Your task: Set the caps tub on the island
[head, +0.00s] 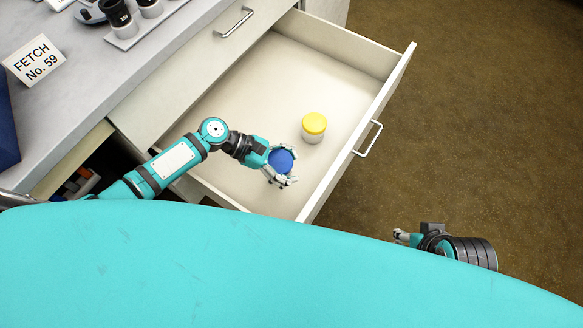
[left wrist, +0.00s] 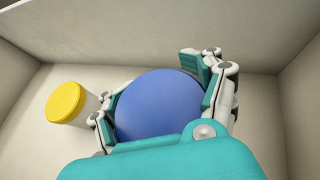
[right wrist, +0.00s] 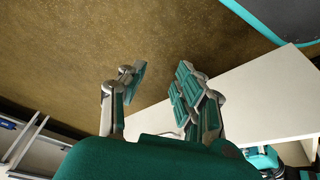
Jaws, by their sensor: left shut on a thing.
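My right gripper (right wrist: 158,90) is open and empty above the floor. I cannot identify the island.
The brown floor (head: 480,110) beyond is clear.

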